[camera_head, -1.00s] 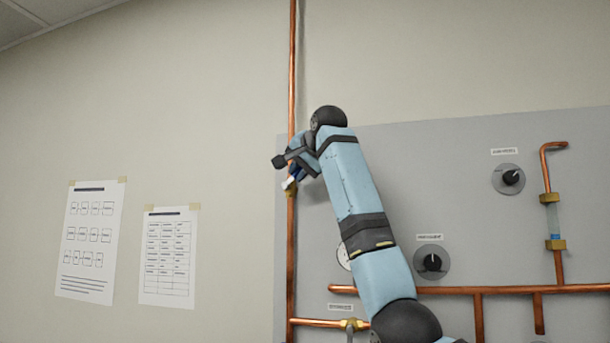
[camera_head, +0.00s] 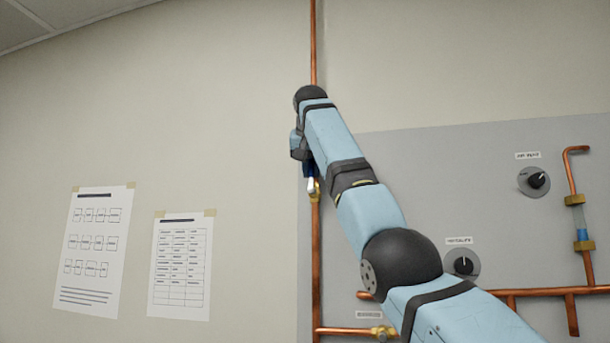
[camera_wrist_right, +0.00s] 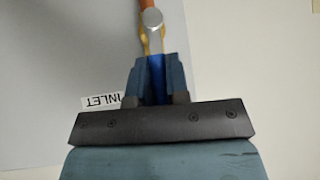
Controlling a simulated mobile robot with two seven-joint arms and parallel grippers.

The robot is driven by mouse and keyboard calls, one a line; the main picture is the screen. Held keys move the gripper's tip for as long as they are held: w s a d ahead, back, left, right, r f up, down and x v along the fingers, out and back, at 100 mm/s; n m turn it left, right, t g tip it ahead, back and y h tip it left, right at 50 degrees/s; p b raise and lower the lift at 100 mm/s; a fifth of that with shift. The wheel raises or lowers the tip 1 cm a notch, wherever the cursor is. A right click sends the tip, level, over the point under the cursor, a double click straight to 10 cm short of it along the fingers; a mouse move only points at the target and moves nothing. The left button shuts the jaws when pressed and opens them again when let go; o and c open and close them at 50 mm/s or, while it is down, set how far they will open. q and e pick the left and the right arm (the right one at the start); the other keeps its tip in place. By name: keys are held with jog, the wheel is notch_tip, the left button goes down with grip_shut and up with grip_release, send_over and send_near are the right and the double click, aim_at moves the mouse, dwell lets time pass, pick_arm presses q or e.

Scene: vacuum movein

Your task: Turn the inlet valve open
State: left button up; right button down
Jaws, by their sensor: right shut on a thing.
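The inlet valve (camera_head: 314,189) is a brass fitting on the vertical copper pipe at the board's left edge. Its blue handle (camera_head: 308,171) stands nearly upright, close to in line with the pipe. My right gripper (camera_head: 307,163) comes from above and is shut on the handle, its fingers mostly hidden by my wrist. In the right wrist view the gripper's fingers (camera_wrist_right: 156,72) flank the blue handle (camera_wrist_right: 157,82). Brass and a silver round end show beyond the fingertips. An INLET label (camera_wrist_right: 101,101) is beside the fingers. My left gripper is not in view.
The grey board (camera_head: 440,165) carries two black knobs, the upper one (camera_head: 535,181) and the lower one (camera_head: 462,263), and copper pipes. My right arm crosses in front of its lower part. Two paper sheets (camera_head: 180,265) hang on the wall at left.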

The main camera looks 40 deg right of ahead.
dwell(0.5)
jog(key=c, duration=1.1)
grip_release()
jog(key=shift+w, duration=0.1)
jog(key=shift+s+a+r, duration=0.25)
jog(key=shift+s+r, duration=0.05)
jog(key=shift+r, duration=0.15)
jog(key=p+v, duration=0.1)
jog(key=v, duration=1.1)
jog(key=shift+s+a+r, duration=0.1)
jog(key=shift+a+r, duration=0.1)
jog(key=shift+a, duration=0.15)
